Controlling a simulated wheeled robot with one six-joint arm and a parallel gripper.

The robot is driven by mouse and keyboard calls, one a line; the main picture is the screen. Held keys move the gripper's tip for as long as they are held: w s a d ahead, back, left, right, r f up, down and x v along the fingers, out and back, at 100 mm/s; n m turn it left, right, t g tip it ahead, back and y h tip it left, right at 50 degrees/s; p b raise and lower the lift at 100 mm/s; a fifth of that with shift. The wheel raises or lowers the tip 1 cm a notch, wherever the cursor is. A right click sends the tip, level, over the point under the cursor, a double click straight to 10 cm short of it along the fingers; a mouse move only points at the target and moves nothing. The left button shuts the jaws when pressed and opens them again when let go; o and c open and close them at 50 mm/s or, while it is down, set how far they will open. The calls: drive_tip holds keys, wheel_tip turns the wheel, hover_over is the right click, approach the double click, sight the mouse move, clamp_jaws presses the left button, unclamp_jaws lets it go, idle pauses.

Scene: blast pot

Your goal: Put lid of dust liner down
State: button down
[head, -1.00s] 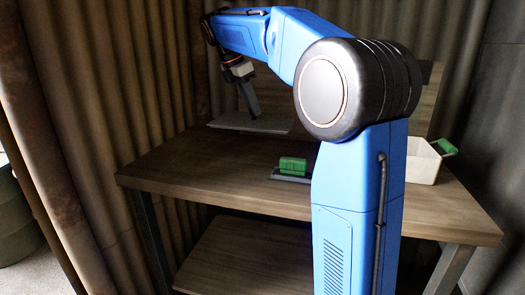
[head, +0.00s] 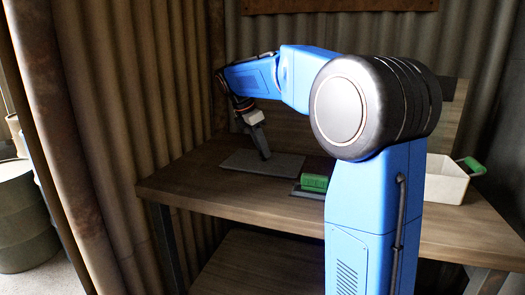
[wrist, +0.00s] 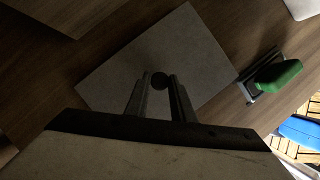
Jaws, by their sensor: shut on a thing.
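The lid is a flat grey rectangular plate (head: 240,161) at the back left of the wooden workbench. It lies level, at or just above the bench top; I cannot tell whether it touches. My gripper (head: 265,156) points down onto the lid from above. The dust liner itself cannot be made out.
A green block on a dark base (head: 315,182) stands right of the lid, partly behind my arm. A white bin (head: 445,185) with a green-handled tool is at the bench's right. The bench top (head: 200,190) in front of the lid is clear.

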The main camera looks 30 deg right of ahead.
drive_tip(key=shift+f, duration=0.4)
drive_tip(key=shift+f, duration=0.1)
drive_tip(key=c, duration=1.5)
unclamp_jaws()
drive_tip(key=v, duration=1.2)
drive_tip(key=shift+s, duration=0.1)
